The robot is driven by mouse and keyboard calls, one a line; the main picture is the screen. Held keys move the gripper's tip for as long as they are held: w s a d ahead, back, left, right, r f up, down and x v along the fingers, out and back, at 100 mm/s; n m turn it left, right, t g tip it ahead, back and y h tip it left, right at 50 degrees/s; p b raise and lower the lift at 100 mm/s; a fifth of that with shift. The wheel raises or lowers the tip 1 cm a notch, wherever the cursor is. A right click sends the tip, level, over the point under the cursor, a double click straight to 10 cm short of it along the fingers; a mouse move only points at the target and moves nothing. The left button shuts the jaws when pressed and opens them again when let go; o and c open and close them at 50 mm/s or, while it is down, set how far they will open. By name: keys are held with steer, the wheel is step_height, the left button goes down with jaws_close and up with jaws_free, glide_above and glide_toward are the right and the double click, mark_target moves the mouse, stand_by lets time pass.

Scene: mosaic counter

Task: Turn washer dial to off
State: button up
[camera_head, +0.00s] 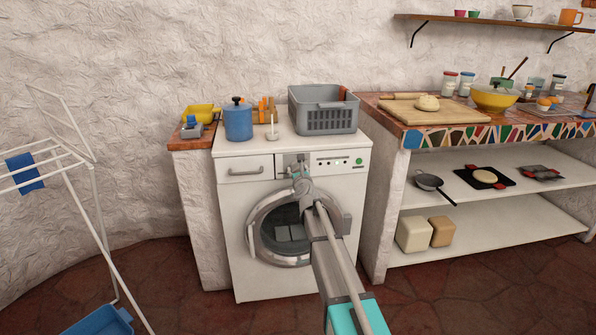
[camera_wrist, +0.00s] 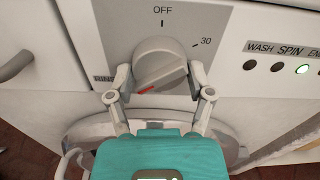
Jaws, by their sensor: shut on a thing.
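A white front-loading washer (camera_head: 240,205) stands against the wall in the head view, with its round door (camera_head: 262,245) below the control panel. In the wrist view the grey dial (camera_wrist: 160,66) has a red mark on its lower left side, pointing away from the OFF label (camera_wrist: 162,10) at the top. My gripper (camera_wrist: 160,80) is shut on the dial, one finger on each side. In the head view my gripper (camera_head: 300,172) covers most of the dial.
A grey basket (camera_head: 325,117) and a blue pot (camera_head: 238,122) stand on the washer. A drawer handle (camera_wrist: 16,66) is left of the dial. A drying rack (camera_head: 70,165) stands at left, and a mosaic counter (camera_head: 430,135) at right.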

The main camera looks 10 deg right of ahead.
steer(key=n, duration=0.5)
steer(key=shift+w+n, duration=0.1)
steer(key=shift+n, duration=0.3)
steer(key=n, duration=0.6)
steer(key=shift+d+r, duration=0.1)
steer(key=shift+r, duration=0.05)
steer(key=n, duration=0.6)
steer(key=shift+n, duration=0.3)
steer(key=n, duration=0.5)
steer(key=shift+r, duration=0.1)
steer(key=n, duration=0.6)
steer(key=shift+n, duration=0.4)
steer(key=n, duration=1.1)
steer(key=shift+a, duration=0.2)
steer(key=n, duration=0.5)
steer(key=shift+n, duration=0.3)
